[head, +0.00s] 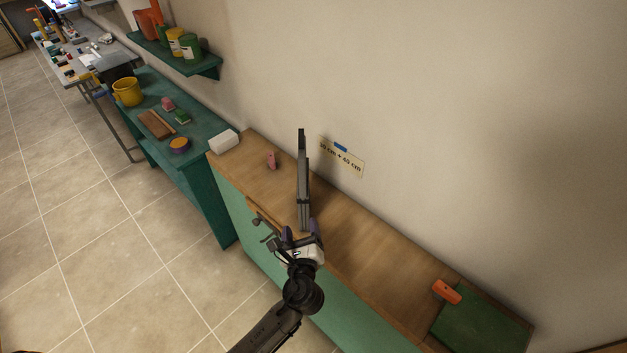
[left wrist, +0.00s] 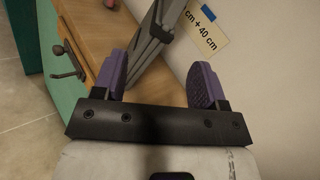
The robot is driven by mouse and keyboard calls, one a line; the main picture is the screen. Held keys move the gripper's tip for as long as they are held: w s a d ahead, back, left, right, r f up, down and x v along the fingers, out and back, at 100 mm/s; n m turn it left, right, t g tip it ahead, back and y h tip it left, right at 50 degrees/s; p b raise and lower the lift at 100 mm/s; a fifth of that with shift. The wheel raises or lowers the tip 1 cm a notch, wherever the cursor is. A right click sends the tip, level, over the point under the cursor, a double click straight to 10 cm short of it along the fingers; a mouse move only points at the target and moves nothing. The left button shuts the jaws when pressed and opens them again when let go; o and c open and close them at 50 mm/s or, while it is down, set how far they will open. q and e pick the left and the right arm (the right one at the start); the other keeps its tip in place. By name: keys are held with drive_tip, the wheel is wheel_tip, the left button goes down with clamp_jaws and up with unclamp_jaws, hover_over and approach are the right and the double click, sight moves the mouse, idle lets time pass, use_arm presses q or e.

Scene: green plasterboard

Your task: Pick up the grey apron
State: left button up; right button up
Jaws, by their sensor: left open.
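I see no cloth that I can clearly tell is the grey apron. A narrow dark grey upright thing (head: 303,175) with straight, rigid-looking edges stands at the wooden-topped cabinet by the wall; I cannot tell what it is. It also shows in the left wrist view (left wrist: 152,40), beyond and between my fingers. My left gripper (head: 302,234) is open, its purple fingers (left wrist: 158,80) apart with nothing visibly held between them. It is close to the lower end of the grey thing, over the cabinet's front edge. My right gripper is not in view.
The wooden top (head: 375,250) holds a pink item (head: 271,160), a white block (head: 223,141) and an orange tool (head: 446,291) by a green board (head: 480,328). A sign (head: 341,157) is on the wall. Tiled floor is clear at left.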

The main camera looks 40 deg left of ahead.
sight(303, 187)
use_arm(q)
drive_tip(key=w+a+m, duration=0.1)
drive_tip(key=w+a, duration=0.1)
drive_tip(key=w, duration=0.1)
drive_tip(key=w+a+m, duration=0.2)
drive_tip(key=w+a, duration=0.1)
drive_tip(key=w, duration=0.1)
drive_tip(key=w+a+m+t, duration=0.1)
drive_tip(key=w+a+m, duration=0.1)
drive_tip(key=w+a, duration=0.1)
drive_tip(key=shift+w+r+h, duration=0.15)
drive_tip(key=shift+w+h, duration=0.15)
drive_tip(key=shift+w, duration=0.25)
drive_tip(key=shift+c, duration=0.5)
clamp_jaws()
drive_tip(key=shift+r, duration=0.1)
